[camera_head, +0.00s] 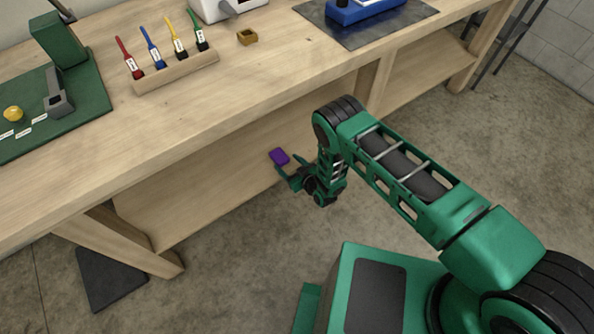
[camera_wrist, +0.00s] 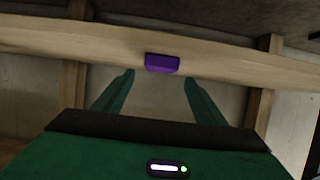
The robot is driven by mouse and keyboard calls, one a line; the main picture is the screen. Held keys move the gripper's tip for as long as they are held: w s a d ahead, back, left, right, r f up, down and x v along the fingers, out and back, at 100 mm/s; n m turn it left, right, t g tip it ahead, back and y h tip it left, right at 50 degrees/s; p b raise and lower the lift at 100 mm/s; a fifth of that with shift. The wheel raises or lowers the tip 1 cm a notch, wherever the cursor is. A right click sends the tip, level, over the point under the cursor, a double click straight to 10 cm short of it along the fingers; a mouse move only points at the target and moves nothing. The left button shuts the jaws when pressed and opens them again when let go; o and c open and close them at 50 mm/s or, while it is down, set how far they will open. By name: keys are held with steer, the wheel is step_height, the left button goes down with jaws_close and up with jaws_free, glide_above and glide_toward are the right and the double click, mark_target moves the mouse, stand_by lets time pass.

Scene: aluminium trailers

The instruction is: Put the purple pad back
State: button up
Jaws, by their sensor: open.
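The purple pad (camera_head: 279,156) is a small purple block. It appears to lie at the front part of the bench's lower wooden shelf (camera_head: 205,190). In the wrist view the pad (camera_wrist: 162,63) shows against a pale wooden board, centred between and just beyond my fingertips. My gripper (camera_head: 287,176) is open and empty beside the shelf's front edge, with its fingers pointing towards the pad. In the wrist view my gripper (camera_wrist: 158,76) has its two green fingers spread wider than the pad. A gap seems to remain between fingers and pad.
A bench leg (camera_head: 120,240) stands at left.

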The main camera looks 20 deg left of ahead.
steer(key=v, duration=0.6)
steer(key=shift+s+d, duration=0.2)
steer(key=shift+d, duration=0.05)
steer(key=shift+r, duration=0.15)
